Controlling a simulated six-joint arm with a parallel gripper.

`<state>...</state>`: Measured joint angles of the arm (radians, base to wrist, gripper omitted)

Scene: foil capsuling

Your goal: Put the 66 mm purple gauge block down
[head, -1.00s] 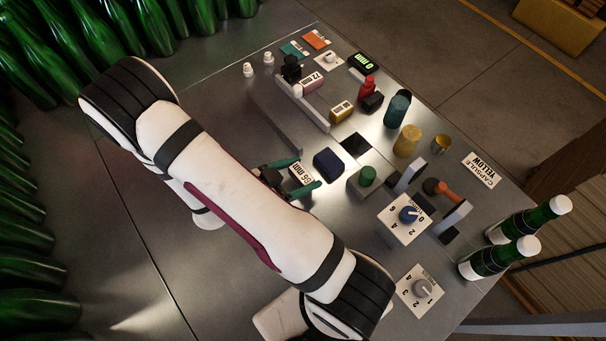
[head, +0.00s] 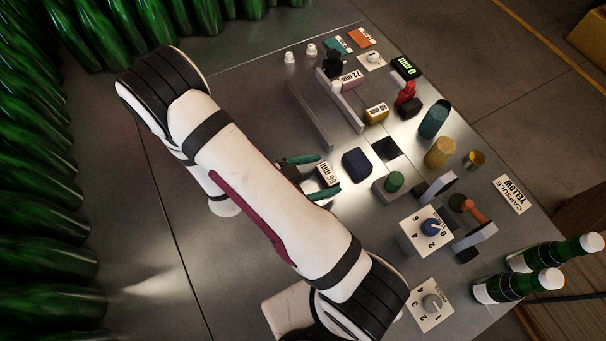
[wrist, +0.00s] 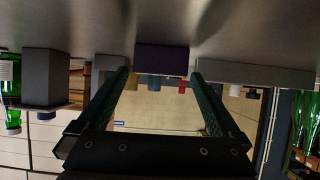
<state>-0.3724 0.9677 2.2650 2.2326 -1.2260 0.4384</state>
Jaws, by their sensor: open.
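The 66 mm gauge block (head: 327,173) sits on the steel bench, its white label facing up in the head view. In the wrist view, which is upside down, a dark purple block (wrist: 162,59) rests on the bench surface between and beyond the fingertips. My gripper (head: 312,176) is open, with its two green fingers on either side of the block. In the wrist view the fingers (wrist: 160,82) stand apart, with visible gaps to the purple block. My forearm hides part of the gripper body in the head view.
A dark blue block (head: 356,163) stands just right of the gauge block. Green bottles (head: 40,130) line the left. Bare bench lies left of the rails.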

